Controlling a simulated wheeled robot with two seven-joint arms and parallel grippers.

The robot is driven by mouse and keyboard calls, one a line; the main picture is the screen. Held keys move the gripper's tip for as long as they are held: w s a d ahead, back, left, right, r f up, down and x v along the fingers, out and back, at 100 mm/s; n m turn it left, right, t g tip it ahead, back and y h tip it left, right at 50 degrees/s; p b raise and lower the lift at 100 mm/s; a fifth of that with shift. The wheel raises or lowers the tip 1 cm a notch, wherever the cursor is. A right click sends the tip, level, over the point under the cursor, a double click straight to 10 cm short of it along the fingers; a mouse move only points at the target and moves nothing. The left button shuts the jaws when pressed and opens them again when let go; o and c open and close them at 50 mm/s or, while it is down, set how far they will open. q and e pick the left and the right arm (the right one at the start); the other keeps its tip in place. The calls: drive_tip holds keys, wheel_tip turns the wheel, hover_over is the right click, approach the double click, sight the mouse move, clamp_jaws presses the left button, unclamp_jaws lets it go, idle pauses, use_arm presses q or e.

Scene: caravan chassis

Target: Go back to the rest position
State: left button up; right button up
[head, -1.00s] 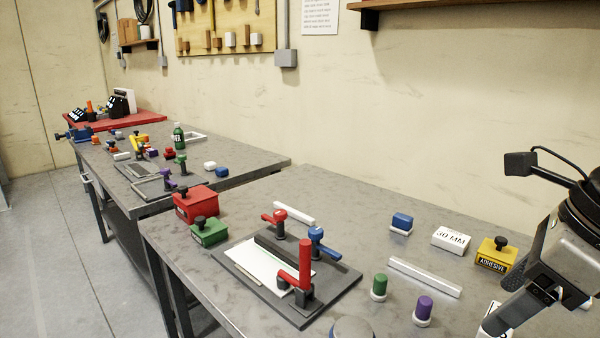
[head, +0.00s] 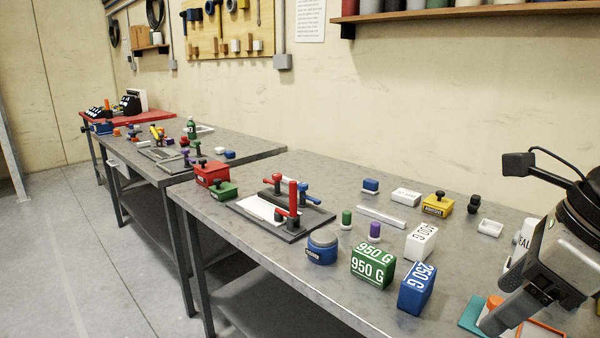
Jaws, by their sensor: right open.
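My right gripper (head: 505,300) is at the right edge of the head view, angled down to the left above the right end of the near workbench (head: 330,250). It is open, with nothing visible between its fingers. The gripper hides part of a white container and of a teal item (head: 474,316) below it. My left gripper is not in view.
On the near bench stand a green 950 G block (head: 373,265), a blue 250 G block (head: 416,288), a blue round tin (head: 322,248), a yellow box (head: 437,205) and a dark clamp fixture (head: 315,219). A second bench (head: 245,147) stands behind. Floor at left (head: 90,250) is clear.

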drive_tip(key=a+f+m+g+y+b, duration=0.25)
drive_tip(key=a+m+y, duration=0.35)
drive_tip(key=a+y, duration=1.2)
drive_tip(key=w+d+f+m+t+h+b, duration=0.3)
drive_tip(key=f+m+t+h, duration=0.5)
drive_tip(key=m, duration=0.7)
drive_tip(key=w+d+f+m+t+h, duration=0.4)
drive_tip(key=f+m+t+h, duration=0.2)
drive_tip(key=f+m+t, duration=0.6)
use_arm(q)
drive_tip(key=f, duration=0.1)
drive_tip(key=b, duration=0.1)
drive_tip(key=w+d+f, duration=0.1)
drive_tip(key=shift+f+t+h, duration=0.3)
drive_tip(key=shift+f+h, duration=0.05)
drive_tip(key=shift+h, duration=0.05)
use_arm(e)
drive_tip(key=s+f+m+g+h, duration=0.1)
drive_tip(key=s+f+m+g, duration=0.3)
drive_tip(key=f, duration=0.5)
drive_tip(key=s+a+f+m+g+h, duration=0.1)
drive_tip(key=s+f+m+g+h, duration=0.1)
drive_tip(key=s+f+m+g, duration=0.3)
wheel_tip(320, 180, down, 4)
drive_tip(key=shift+s+g, duration=0.55)
